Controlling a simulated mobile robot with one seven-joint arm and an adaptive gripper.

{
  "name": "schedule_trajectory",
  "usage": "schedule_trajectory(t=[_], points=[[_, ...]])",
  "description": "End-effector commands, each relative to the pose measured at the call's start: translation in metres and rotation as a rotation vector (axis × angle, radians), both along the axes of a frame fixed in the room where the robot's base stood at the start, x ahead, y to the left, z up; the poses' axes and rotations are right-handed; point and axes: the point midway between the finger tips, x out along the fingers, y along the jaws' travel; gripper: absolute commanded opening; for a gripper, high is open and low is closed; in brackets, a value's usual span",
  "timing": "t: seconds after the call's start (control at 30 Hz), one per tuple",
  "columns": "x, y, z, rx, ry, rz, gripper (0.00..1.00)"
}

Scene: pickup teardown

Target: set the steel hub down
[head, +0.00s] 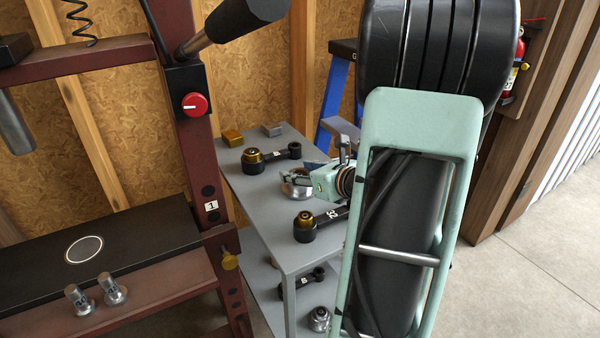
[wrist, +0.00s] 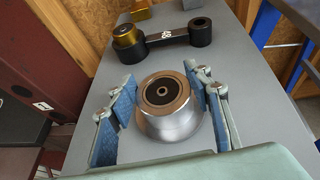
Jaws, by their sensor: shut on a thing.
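The steel hub (wrist: 172,122) is a round silver ring with a dark bore in its middle. In the wrist view it sits between the two blue-padded fingers of my gripper (wrist: 167,98), which is shut on it from left and right. In the head view my gripper (head: 318,180) is over the top of the grey shelf cart (head: 258,199). The hub (head: 296,190) shows there partly behind the fingers, upright and low at the cart top. I cannot tell whether its base touches the surface.
A link marked 48 (wrist: 172,39) with a brass bush lies just beyond the hub. In the head view another brass-bushed link (head: 310,222) lies nearer on the cart top, close to my gripper. A dark red press frame (head: 193,120) stands left; a blue ladder (head: 332,105) stands behind.

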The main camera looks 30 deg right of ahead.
Motion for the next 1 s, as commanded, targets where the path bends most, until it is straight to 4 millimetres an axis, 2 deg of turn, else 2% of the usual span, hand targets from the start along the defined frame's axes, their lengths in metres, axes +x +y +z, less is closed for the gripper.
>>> schedule_trajectory(t=[0.07, 0.1, 0.27, 0.63, 0.77, 1.0], points=[[0.001, 0.0, 0.0, -0.001, -0.006, 0.001, 0.0], [0.0, 0.0, -0.003, 0.0, 0.0, 0.0, 0.47], [0.0, 0.0, -0.002, 0.0, 0.0, 0.0, 0.63], [0.0, 0.0, 0.003, 0.0, 0.0, 0.0, 0.63], [-0.02, -0.002, 0.01, -0.001, 0.0, -0.004, 0.63], [-0.069, -0.006, 0.032, -0.001, -0.001, -0.006, 0.63]])
